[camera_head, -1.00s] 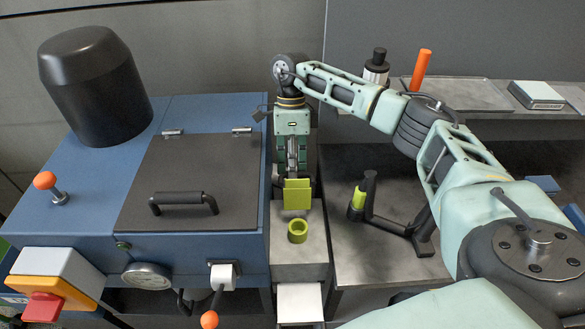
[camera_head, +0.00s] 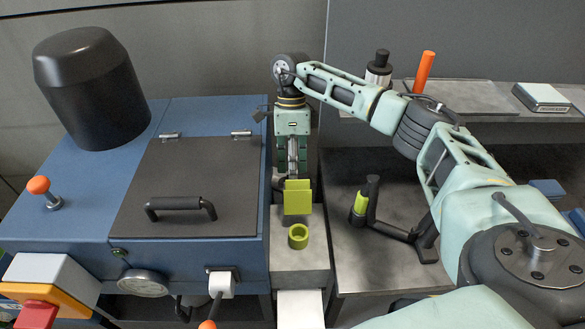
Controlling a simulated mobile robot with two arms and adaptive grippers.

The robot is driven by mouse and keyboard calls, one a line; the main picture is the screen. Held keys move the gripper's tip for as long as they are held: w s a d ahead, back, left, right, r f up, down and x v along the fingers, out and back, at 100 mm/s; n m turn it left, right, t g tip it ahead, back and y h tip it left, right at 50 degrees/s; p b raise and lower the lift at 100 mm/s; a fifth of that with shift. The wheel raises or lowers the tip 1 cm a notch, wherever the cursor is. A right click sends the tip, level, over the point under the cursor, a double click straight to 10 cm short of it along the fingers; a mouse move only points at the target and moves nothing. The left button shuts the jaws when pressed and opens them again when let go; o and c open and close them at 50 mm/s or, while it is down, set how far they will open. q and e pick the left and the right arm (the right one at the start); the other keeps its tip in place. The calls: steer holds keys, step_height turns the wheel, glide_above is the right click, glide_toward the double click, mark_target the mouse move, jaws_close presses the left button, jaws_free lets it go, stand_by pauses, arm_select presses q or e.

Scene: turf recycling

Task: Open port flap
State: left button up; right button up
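The port flap (camera_head: 190,185) appears to be the dark grey lid on top of the blue machine. It lies shut, with two hinges at its back edge and a black bar handle (camera_head: 180,205) near its front. My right gripper (camera_head: 297,207) points down to the right of the machine, apart from the flap and handle. Its yellow-green finger pads overlap in this view, so the gap between them is hidden. A yellow-green ring (camera_head: 298,243) stands on a grey block just below the pads. My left gripper is out of view.
A black cylinder (camera_head: 90,90) stands at the machine's back left, and an orange-knobbed lever (camera_head: 40,187) on its left. A gauge (camera_head: 143,283) and white valve block (camera_head: 221,284) are on its front. A black-handled tool (camera_head: 385,225) lies on the right bench.

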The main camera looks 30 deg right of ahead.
steer(key=v, duration=1.1)
steer(key=shift+w, duration=0.2)
steer(key=shift+d+r, duration=0.1)
steer(key=shift+r, duration=0.05)
steer(key=shift+c, duration=0.3)
